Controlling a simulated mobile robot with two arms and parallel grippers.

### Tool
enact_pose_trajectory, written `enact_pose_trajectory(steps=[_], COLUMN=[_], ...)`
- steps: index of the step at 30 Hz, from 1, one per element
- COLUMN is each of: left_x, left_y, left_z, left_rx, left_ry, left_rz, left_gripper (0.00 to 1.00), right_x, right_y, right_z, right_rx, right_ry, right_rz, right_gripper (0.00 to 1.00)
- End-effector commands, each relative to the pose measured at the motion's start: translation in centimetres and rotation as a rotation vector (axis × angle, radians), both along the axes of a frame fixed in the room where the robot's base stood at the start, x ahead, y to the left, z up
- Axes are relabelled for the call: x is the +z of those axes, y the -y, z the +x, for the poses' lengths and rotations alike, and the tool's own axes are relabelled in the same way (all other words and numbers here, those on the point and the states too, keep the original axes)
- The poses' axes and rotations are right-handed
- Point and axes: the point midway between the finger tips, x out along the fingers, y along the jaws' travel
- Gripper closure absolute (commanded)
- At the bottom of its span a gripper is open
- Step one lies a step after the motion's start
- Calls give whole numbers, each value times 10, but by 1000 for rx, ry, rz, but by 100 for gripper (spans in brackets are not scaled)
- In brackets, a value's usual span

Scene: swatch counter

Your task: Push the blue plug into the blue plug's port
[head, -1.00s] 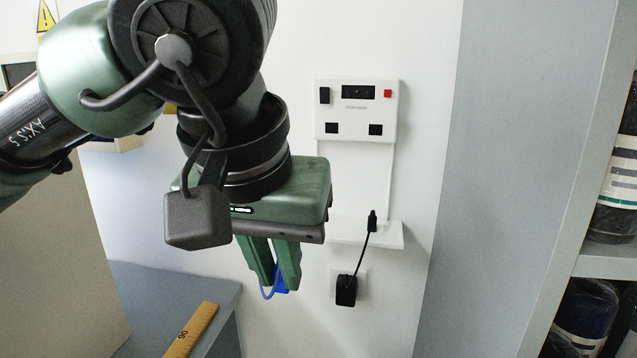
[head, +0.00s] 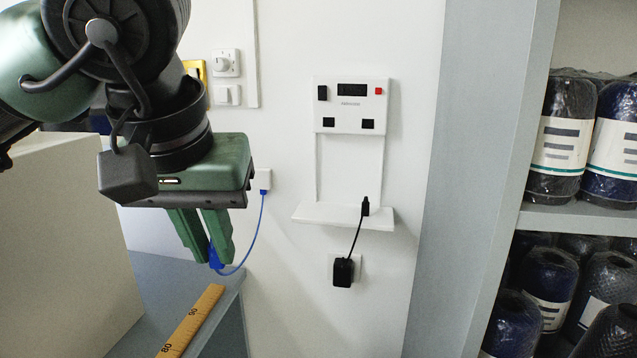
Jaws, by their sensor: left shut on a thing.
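My left gripper (head: 208,256) points down at left of centre, its green fingers shut on the blue plug (head: 215,259). Most of the plug is hidden between the fingers. Its blue cable loops right and up to a small white wall box (head: 264,177). The white wall panel (head: 351,88) is to the right of the gripper and higher in the picture. It has two dark square openings, a left one (head: 328,124) and a right one (head: 367,124). No blue mark shows which is the blue plug's port. My right gripper is not in view.
A small white shelf (head: 325,214) below the panel bears a black plug (head: 365,206), cabled to a black adapter (head: 343,271) at a wall socket. A yellow ruler (head: 193,321) lies on a grey counter. A rack with dark rolls (head: 565,130) stands at right.

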Motion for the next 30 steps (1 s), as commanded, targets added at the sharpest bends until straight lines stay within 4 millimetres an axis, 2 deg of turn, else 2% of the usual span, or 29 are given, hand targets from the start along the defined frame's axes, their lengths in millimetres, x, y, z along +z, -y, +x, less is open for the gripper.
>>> enact_pose_trajectory(steps=[1, 8, 17, 30], left_x=[2, 7, 9, -35], left_y=[-11, -59, -117, -121], left_z=[3, 12, 15, 42], left_rx=[28, 145, 288, 267], left_ry=[2, 2, 2, -4], left_rz=[-2, -2, -1, 0], left_gripper=[100, 100, 100, 100], right_x=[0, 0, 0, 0], right_y=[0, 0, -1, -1], right_z=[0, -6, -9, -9], right_rx=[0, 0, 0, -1], right_ry=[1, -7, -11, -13], right_rz=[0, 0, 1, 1], right_gripper=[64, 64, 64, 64])
